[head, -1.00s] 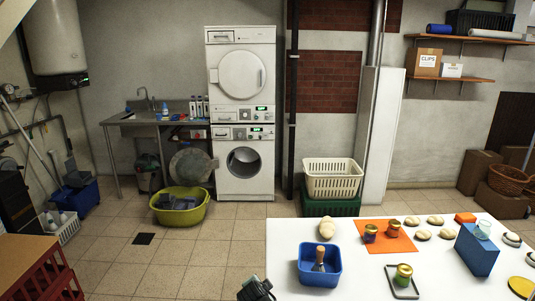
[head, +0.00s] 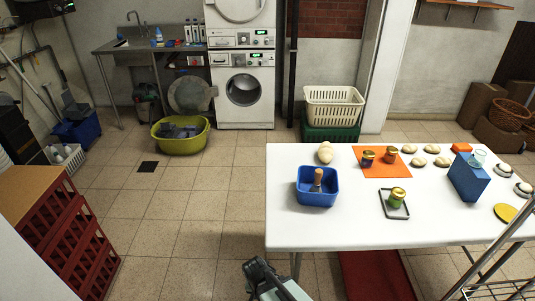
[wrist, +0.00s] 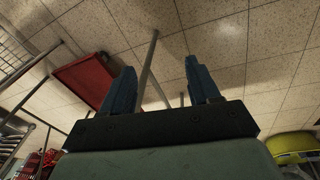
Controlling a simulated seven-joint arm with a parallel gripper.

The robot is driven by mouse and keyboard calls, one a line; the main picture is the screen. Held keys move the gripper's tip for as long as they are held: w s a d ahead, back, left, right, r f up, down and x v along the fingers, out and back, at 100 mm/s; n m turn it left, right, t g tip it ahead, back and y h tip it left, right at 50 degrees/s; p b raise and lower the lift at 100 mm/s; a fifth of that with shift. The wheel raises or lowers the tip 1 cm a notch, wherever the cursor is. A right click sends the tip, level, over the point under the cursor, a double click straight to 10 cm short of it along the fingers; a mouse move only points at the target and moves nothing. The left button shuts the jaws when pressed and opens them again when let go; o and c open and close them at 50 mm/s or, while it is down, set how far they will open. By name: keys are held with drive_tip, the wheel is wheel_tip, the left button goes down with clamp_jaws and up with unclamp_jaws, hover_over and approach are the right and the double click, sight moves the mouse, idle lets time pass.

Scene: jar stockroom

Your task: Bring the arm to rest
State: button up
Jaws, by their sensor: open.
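My gripper (wrist: 158,88) is open in the wrist view, its two dark blue fingers apart with nothing between them. Tiled floor and a thin metal leg show beyond the fingers. In the head view part of my arm's end (head: 266,280) shows at the bottom edge, in front of the white table (head: 345,225) and apart from it. The fingertips are hard to make out there.
Red crates (head: 70,235) stand at left. A wire rack (head: 505,285) is at lower right. Floor between is clear.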

drive_tip(key=s+d+f+n+g, duration=0.1)
drive_tip(key=s+d+f+g, duration=0.2)
drive_tip(key=s+d+f, duration=0.3)
drive_tip(key=s+d+f+n+g+y, duration=0.1)
drive_tip(key=s+d+f+g, duration=0.3)
drive_tip(key=s+d, duration=0.8)
drive_tip(key=x, duration=0.3)
drive_tip(key=shift+s, duration=0.45)
drive_tip(key=shift+f, duration=0.1)
